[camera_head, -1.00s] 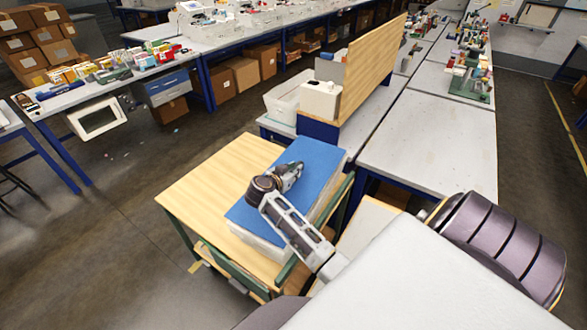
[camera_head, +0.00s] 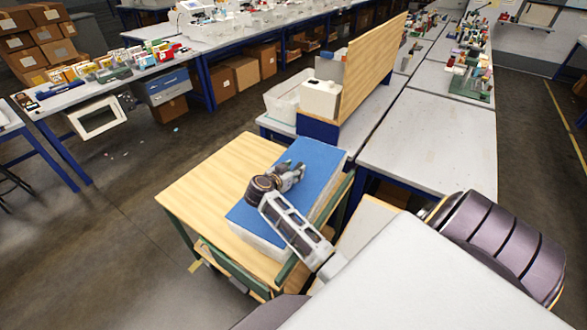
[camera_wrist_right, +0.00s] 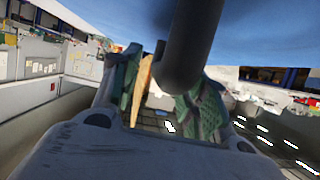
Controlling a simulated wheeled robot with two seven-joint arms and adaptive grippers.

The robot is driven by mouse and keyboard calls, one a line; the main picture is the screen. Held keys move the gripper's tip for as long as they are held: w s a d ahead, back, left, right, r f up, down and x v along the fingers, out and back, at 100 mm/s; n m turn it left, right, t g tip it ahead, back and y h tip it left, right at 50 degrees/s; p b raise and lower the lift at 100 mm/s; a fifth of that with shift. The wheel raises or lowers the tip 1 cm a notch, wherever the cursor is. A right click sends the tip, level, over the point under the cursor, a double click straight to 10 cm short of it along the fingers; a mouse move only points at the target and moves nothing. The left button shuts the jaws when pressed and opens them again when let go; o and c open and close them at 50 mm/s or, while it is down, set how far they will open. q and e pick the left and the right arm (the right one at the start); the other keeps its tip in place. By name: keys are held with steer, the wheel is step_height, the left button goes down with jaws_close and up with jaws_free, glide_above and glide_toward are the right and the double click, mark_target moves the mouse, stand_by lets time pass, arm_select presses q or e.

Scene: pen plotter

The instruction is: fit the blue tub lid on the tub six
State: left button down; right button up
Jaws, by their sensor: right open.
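A blue lid (camera_head: 313,160) lies over a pale, long tub (camera_head: 262,240) on the wooden-topped cart. I cannot tell whether the lid's edges are seated, and no number on the tub can be read. My right gripper (camera_head: 291,169) is over the lid's middle, with its fingers apart. I cannot tell from the head view whether it touches the lid. In the right wrist view the green-padded fingers (camera_wrist_right: 172,95) are apart, with a dark rounded bar in front of them. My left gripper is not in view.
The cart's wooden top (camera_head: 205,190) is bare left of the tub. A grey table (camera_head: 430,140) at the right has a clear top.

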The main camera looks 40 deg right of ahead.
steer(key=shift+v, duration=5.9)
